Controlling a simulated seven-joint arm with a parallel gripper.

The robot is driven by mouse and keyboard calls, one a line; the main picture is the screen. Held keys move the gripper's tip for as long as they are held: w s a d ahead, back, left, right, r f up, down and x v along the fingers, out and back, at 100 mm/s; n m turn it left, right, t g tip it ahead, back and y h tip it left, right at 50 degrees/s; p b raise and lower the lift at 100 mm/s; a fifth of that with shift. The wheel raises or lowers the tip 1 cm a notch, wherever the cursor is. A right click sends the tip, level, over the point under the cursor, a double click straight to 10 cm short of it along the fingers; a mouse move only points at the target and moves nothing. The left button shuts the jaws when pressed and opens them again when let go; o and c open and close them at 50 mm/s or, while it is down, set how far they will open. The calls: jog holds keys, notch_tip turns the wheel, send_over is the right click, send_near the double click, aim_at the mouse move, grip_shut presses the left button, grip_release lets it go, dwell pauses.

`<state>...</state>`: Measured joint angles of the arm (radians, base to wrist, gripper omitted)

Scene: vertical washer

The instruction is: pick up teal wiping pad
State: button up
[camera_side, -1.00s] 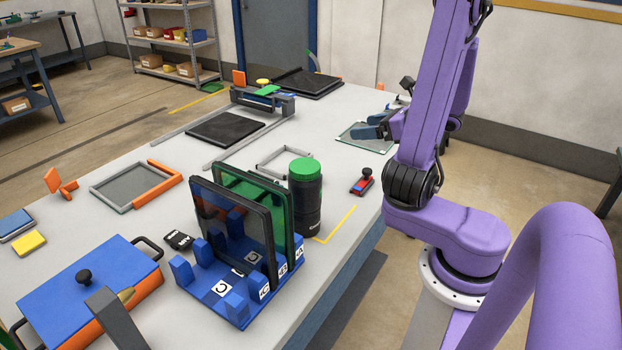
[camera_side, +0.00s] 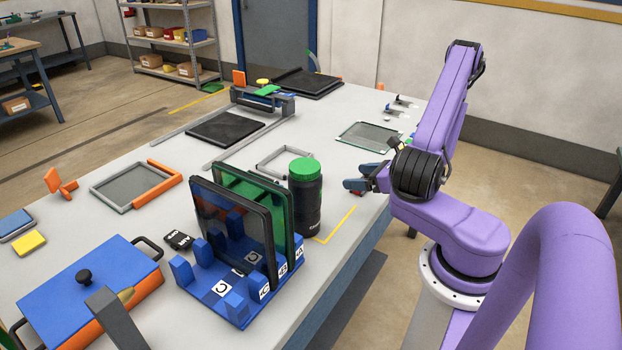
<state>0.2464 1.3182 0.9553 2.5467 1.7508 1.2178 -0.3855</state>
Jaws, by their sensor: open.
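I cannot single out a clearly teal wiping pad. A flat blue pad (camera_side: 15,223) lies on the table at the far left edge, beside a yellow pad (camera_side: 29,243). My gripper (camera_side: 360,177) is open, with its dark blue fingers over the right edge of the table, right of the green-capped black bottle (camera_side: 306,198). It is far from the blue and yellow pads. No object shows between the fingers. The small red and blue block with a black knob, seen earlier in this spot, is hidden by my gripper.
A blue rack (camera_side: 215,290) holds upright dark and green panels in front. A blue-lidded box (camera_side: 88,283) stands front left. A glass plate (camera_side: 370,136) lies behind my gripper.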

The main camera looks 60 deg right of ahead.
jog(key=x, duration=1)
jog(key=shift+w+f, duration=0.15)
jog(key=shift+w, duration=0.1)
jog(key=shift+x, duration=2.85)
jog(key=shift+d, duration=0.15)
jog(key=shift+r, duration=0.25)
jog(key=c, duration=1.1)
